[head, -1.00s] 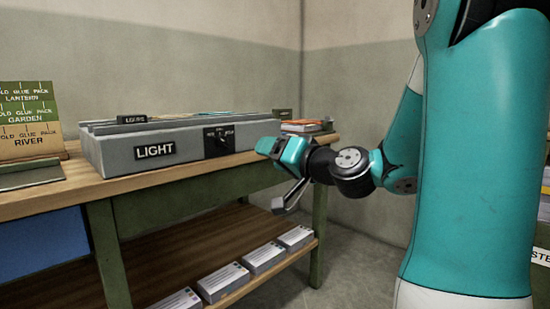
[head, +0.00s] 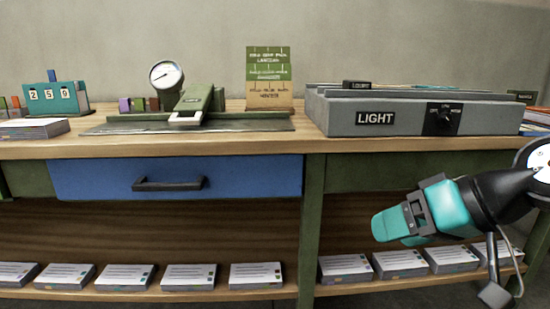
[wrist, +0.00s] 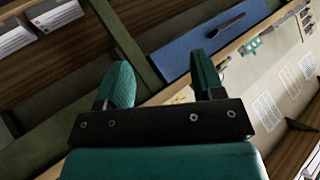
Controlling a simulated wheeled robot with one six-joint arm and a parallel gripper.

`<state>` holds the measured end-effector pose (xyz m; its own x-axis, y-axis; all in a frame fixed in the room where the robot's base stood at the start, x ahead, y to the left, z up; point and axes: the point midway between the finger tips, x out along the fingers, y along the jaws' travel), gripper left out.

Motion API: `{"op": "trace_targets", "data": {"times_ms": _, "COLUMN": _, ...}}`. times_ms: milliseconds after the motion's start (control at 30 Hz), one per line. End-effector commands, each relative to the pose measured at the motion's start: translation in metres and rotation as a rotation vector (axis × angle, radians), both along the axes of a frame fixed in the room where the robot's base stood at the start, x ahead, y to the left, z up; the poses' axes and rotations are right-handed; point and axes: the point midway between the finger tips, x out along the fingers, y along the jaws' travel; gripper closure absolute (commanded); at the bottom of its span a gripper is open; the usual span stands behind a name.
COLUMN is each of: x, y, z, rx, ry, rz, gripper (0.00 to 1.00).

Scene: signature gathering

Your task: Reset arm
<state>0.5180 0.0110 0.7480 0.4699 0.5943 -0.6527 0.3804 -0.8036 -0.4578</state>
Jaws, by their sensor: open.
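My gripper (head: 397,222) is at the right of the head view, in front of the bench's lower shelf and below the grey LIGHT box (head: 345,120). It points left. In the wrist view my gripper (wrist: 163,85) shows two teal fingers spread apart with nothing between them. The blue drawer front (wrist: 205,42) and a green bench leg lie beyond the fingers. The gripper touches nothing that I can see.
The wooden bench (head: 220,146) carries a press with a round dial (head: 166,75), a green and tan sign (head: 268,78) and a teal number counter (head: 55,98). The blue drawer (head: 240,178) is shut. Several paper stacks (head: 190,277) line the lower shelf.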

Motion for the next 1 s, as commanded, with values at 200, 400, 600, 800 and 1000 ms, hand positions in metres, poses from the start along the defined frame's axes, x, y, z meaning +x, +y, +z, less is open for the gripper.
{"op": "trace_targets", "data": {"times_ms": 200, "x": -0.065, "y": 0.034, "z": -0.021, "rx": -0.210, "ry": 0.187, "rz": 0.249, "gripper": 0.38}}
{"op": "trace_targets", "data": {"times_ms": 400, "x": -0.110, "y": 0.037, "z": -0.028, "rx": -0.374, "ry": 0.303, "rz": 0.385, "gripper": 0.38}}
{"op": "trace_targets", "data": {"times_ms": 600, "x": -0.119, "y": 0.034, "z": 0.010, "rx": -0.412, "ry": 0.331, "rz": 0.402, "gripper": 0.38}}
{"op": "trace_targets", "data": {"times_ms": 800, "x": -0.118, "y": 0.034, "z": 0.056, "rx": -0.410, "ry": 0.331, "rz": 0.403, "gripper": 0.38}}
{"op": "trace_targets", "data": {"times_ms": 1000, "x": -0.118, "y": 0.034, "z": 0.126, "rx": -0.409, "ry": 0.330, "rz": 0.403, "gripper": 0.38}}
